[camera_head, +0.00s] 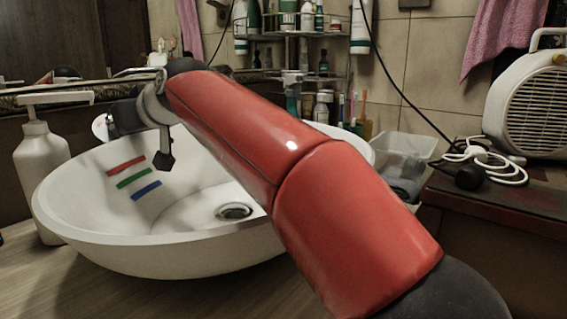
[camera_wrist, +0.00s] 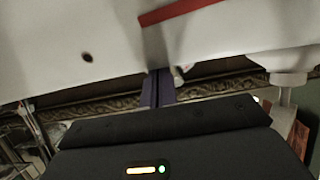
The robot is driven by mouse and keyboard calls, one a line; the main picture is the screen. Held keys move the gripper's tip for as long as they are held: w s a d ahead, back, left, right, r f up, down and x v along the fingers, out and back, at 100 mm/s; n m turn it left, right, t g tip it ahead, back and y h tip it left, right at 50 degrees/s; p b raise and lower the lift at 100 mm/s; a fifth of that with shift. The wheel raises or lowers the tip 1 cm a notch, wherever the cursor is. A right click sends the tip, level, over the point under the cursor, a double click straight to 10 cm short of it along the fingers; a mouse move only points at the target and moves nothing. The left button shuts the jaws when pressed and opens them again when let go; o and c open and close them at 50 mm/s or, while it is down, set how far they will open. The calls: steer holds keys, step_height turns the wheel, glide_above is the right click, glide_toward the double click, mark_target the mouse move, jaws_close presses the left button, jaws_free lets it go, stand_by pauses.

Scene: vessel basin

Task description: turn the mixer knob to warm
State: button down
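The white basin (camera_head: 90,230) stands on the counter, with red (camera_head: 126,165), green (camera_head: 135,178) and blue (camera_head: 146,191) strips on its inner wall. My red arm crosses the head view and ends above the basin's back left. A small dark angular piece (camera_head: 164,161) hangs below the wrist near the strips; I cannot tell whether it is the mixer knob or part of my gripper. In the wrist view the two dark fingers of my gripper (camera_wrist: 157,74) lie together, shut, with nothing visible between them. The basin (camera_wrist: 230,35) and red strip (camera_wrist: 180,12) also show there.
A white pump bottle (camera_head: 40,160) stands close to the basin's left. A clear tub (camera_head: 408,146), a cable (camera_head: 480,152) and a white heater (camera_head: 535,105) are at right. A shelf (camera_head: 297,34) with bottles stands behind.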

steer(key=shift+d+f+b, duration=0.25)
steer(key=shift+d+b, duration=0.05)
steer(key=shift+b, duration=0.15)
steer(key=s+d+r+p, duration=0.2)
steer(key=d+r, duration=0.1)
steer(key=r, duration=0.1)
steer(key=shift+s+r, duration=0.3)
steer(key=shift+r, duration=0.05)
steer(key=shift+w+a+f+b, duration=0.15)
steer(key=shift+a+f+b, duration=0.45)
steer(key=shift+a+f, duration=0.6)
steer(key=shift+w+a+f+b, duration=0.15)
steer(key=shift+a+f+b, duration=0.45)
steer(key=shift+a+f, duration=0.55)
steer(key=shift+r, duration=0.1)
steer(key=shift+w+a+r+p, duration=0.15)
steer(key=shift+r+p, duration=0.05)
steer(key=shift+p, duration=0.1)
